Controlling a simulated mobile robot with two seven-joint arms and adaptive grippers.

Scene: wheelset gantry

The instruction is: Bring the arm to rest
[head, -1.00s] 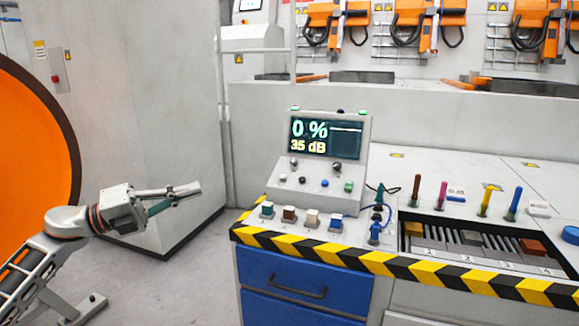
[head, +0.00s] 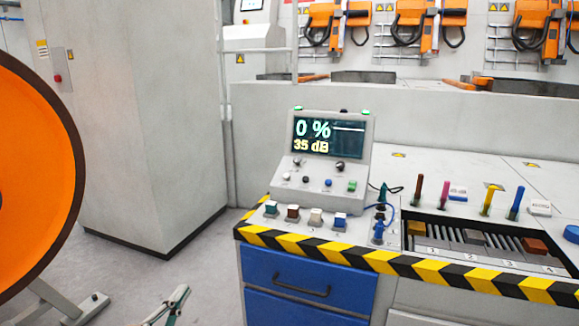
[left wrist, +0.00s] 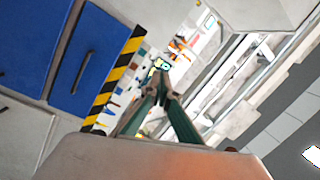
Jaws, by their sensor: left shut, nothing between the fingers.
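My left gripper (head: 176,302) shows at the bottom edge of the head view, low over the floor and left of the blue drawers. Only its fingers show there; the rest of the arm is out of the picture. In the left wrist view its two green fingers (left wrist: 163,98) come together at the tips with nothing between them. The gripper touches nothing that I can see. My right gripper is not in either view.
The bench with its yellow-black striped edge (head: 345,254) and blue drawers (head: 305,278) stands right of the gripper. A console (head: 322,160) reads "0 %" and "35 dB". A large orange wheel (head: 35,180) is at the left. Grey floor (head: 120,270) lies between.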

